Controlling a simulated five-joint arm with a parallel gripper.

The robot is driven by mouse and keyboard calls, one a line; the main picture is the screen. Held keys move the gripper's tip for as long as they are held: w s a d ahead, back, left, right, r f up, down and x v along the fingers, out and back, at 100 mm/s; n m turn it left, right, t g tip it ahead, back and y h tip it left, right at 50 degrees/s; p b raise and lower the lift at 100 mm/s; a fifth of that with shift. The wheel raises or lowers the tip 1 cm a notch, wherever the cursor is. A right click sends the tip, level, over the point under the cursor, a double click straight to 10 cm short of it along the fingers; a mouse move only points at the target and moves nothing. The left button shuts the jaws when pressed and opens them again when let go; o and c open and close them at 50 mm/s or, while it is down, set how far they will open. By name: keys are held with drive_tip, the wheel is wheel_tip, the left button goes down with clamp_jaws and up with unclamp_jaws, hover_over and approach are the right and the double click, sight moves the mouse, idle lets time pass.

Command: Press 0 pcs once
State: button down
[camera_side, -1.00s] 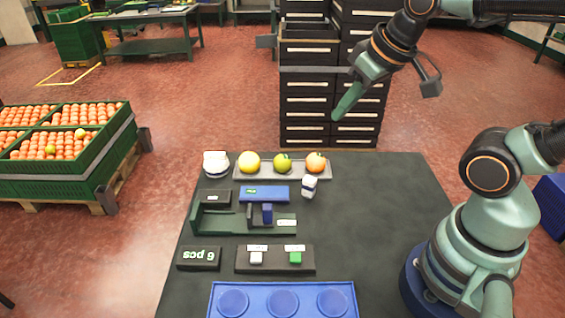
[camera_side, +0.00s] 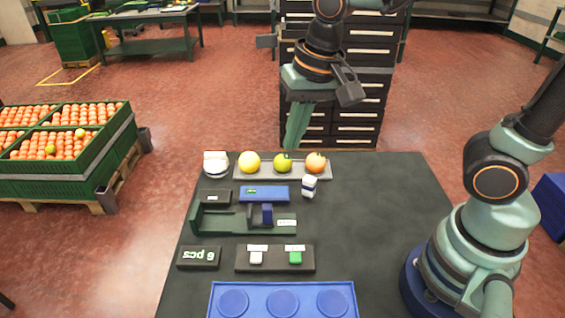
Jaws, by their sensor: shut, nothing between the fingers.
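A dark button box (camera_side: 275,266) lies on the near left part of the dark table. It carries a white button (camera_side: 256,258) and a green button (camera_side: 295,258), each with a small white label too small to read. Left of it is a dark counter display (camera_side: 199,258) with green characters that include "pcs"; they look upside down and I cannot read the digit surely. My gripper (camera_side: 292,146) is shut and empty. It points down in the air near the table's far edge, behind the fruit tray in the picture, well away from the buttons.
A tray (camera_side: 241,174) holds a yellow, a green and an orange fruit. A white round item (camera_side: 216,164), a small white-and-blue item (camera_side: 309,186) and a green fixture (camera_side: 220,222) with blue parts stand nearby. A blue tray (camera_side: 283,287) is in front.

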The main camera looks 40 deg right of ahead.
sight(258, 256)
drive_tip(key=a+f+m+g, duration=0.2)
drive_tip(key=a+f+m, duration=0.2)
drive_tip(key=a, duration=0.6)
drive_tip(key=shift+s+a+f+g+h, duration=0.3)
drive_tip(key=shift+s+a+f+h, duration=0.1)
drive_tip(key=shift+f, duration=0.45)
drive_tip(key=shift+f, duration=0.1)
wheel_tip(258, 256, down, 14)
drive_tip(key=shift+r, duration=0.1)
drive_tip(key=shift+s+d+f, duration=0.1)
drive_tip(key=shift+f, duration=1.05)
wheel_tip(258, 256, up, 15)
drive_tip(key=shift+w+a, duration=0.2)
drive_tip(key=shift+w, duration=0.05)
